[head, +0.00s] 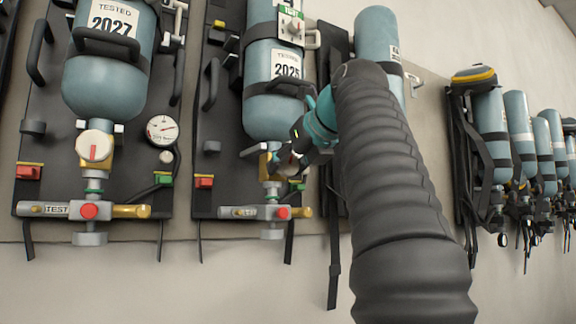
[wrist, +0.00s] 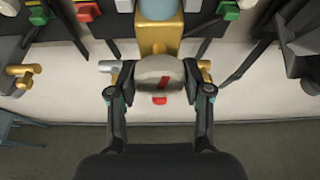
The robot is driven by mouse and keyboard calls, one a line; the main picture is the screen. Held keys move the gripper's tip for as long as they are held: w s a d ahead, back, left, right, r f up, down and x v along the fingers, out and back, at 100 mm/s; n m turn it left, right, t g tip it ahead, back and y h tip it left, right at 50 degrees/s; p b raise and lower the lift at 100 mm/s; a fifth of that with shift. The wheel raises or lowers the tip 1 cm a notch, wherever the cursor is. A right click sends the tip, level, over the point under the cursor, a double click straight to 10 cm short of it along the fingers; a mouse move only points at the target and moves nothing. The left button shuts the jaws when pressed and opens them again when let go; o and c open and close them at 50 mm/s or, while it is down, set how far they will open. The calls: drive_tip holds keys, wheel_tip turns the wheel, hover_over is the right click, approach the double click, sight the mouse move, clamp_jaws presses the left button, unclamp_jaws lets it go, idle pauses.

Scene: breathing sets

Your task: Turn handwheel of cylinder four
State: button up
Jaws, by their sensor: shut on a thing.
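In the wrist view, my gripper (wrist: 160,80) has a finger on each side of a round pale handwheel (wrist: 148,72) with a red mark on its face, and is shut on it. The handwheel sits in front of a brass valve (wrist: 158,35) under a blue-grey cylinder (wrist: 158,9). In the head view, my gripper (head: 286,160) is at the valve below the cylinder labelled 2025 (head: 275,105). My gripper hides that handwheel there. I cannot read a cylinder number four.
To the left, another set has a cylinder labelled 2027 (head: 105,80), a free handwheel (head: 95,146) and a gauge (head: 162,130). A red-buttoned fitting (head: 270,212) lies below my gripper. More sets (head: 520,125) hang along the wall at right.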

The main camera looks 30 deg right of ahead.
sight(291, 163)
drive_tip(key=shift+m+y, duration=0.6)
drive_tip(key=shift+m, duration=0.2)
drive_tip(key=o, duration=1.2)
drive_tip(key=shift+c, duration=0.2)
drive_tip(key=v, duration=0.5)
drive_tip(key=shift+d, duration=0.1)
drive_tip(key=s+d, duration=0.1)
drive_tip(key=s, duration=1.1)
drive_tip(key=shift+d, duration=0.2)
